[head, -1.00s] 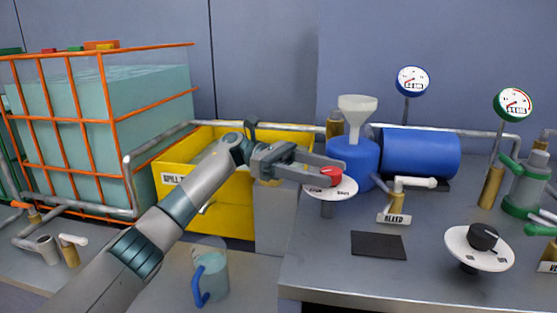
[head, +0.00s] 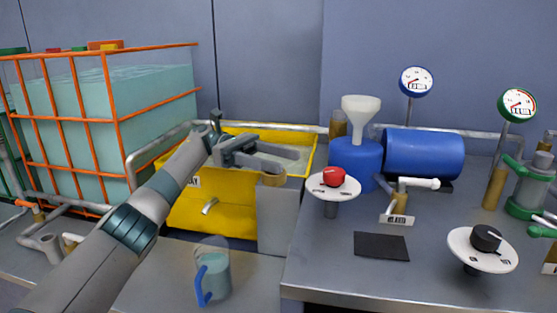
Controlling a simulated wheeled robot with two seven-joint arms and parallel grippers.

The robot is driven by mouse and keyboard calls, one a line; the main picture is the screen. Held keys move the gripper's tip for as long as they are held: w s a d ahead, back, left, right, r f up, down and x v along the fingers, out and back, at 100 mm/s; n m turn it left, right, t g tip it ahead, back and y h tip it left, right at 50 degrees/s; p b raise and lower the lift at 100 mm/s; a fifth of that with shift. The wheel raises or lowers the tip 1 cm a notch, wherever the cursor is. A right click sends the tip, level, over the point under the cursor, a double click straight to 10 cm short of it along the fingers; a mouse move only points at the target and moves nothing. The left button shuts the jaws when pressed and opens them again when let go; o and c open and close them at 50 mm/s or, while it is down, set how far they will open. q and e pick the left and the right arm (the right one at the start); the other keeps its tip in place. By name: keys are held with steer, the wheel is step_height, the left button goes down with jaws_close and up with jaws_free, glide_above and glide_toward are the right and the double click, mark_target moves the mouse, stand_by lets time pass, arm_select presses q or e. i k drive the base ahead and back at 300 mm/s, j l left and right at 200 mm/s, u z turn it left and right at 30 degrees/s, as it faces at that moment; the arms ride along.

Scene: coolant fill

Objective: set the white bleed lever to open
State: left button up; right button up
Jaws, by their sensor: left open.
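The white bleed lever (head: 417,183) sits on a brass valve behind the "BLEED" label (head: 396,219), on the grey bench at the right. Its handle points to the right, roughly level. My left gripper (head: 282,172) is open and empty, over the right part of the yellow spill bin, well left of the lever. The red knob (head: 333,176) on a white dial stands between my left gripper and the lever. My right gripper is not in view.
A blue tank (head: 423,154) and a blue jug with a white funnel (head: 360,112) stand behind the lever. A black knob (head: 486,237) is at front right. A dark mat (head: 381,246) lies in front. A clear pitcher (head: 213,274) stands lower left.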

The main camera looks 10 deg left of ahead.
mark_target(402, 183)
steer(key=k, duration=1)
